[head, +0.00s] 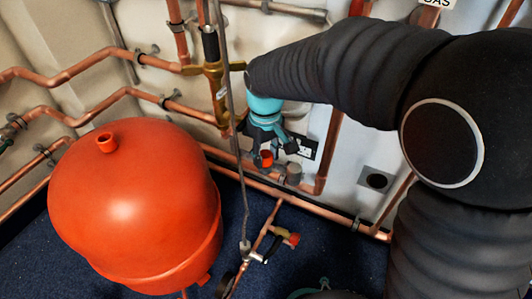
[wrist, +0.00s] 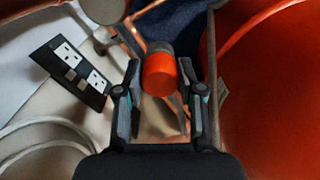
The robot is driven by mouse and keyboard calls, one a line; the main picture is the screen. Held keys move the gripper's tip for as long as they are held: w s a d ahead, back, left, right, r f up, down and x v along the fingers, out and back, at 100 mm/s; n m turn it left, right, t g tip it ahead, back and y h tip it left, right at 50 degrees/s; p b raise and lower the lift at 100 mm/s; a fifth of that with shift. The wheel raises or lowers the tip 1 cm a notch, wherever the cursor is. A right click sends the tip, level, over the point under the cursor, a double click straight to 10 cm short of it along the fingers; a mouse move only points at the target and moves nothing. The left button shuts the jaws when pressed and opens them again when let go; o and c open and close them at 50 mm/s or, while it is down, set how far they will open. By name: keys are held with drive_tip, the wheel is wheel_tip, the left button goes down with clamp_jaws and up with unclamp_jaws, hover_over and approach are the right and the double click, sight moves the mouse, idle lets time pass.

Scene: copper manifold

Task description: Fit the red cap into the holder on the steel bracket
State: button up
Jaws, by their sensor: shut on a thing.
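The red cap (head: 266,159) is held between the fingertips of my gripper (head: 267,152), low in front of the wall pipes. In the wrist view the cap (wrist: 159,76) sits between the two fingers of my gripper (wrist: 160,88). The gripper is shut on it. A short grey cylinder (head: 293,174) stands just right of the cap in the head view, apart from it. I cannot tell whether it is the holder. A grey rounded part (wrist: 160,48) shows behind the cap in the wrist view. The steel bracket is not clearly made out.
A large red tank (head: 135,210) stands at the left; it fills the right of the wrist view. Copper pipes (head: 300,193) run along the wall. A thin grey rod (head: 236,130) passes left of my gripper. A black double socket (head: 305,146) is behind it.

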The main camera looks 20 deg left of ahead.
drive_tip(key=shift+f, duration=0.4)
drive_tip(key=o, duration=1)
wheel_tip(320, 180, up, 12)
idle(0.7)
